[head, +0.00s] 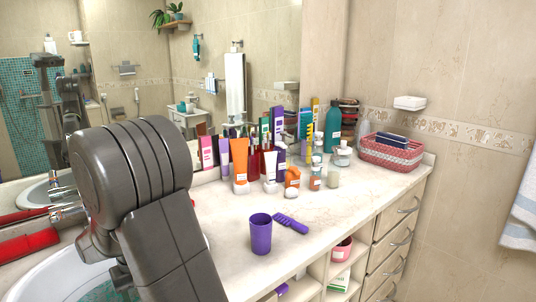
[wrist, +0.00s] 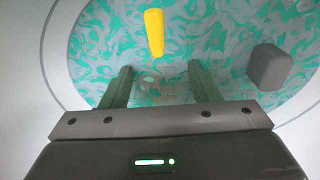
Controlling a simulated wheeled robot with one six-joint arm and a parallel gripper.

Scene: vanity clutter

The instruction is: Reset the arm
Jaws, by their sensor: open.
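My gripper shows in the wrist view (wrist: 157,88) with its two fingers spread wide apart and nothing between them. It points down over the sink basin (wrist: 90,45), which has a teal and grey swirled pattern. My arm fills the lower left of the head view and hides part of the sink (head: 35,285). The gripper's fingertips are not clearly seen in the head view.
A yellow object (wrist: 154,32) and a grey block (wrist: 269,67) lie in the basin. The counter's front right is clear.

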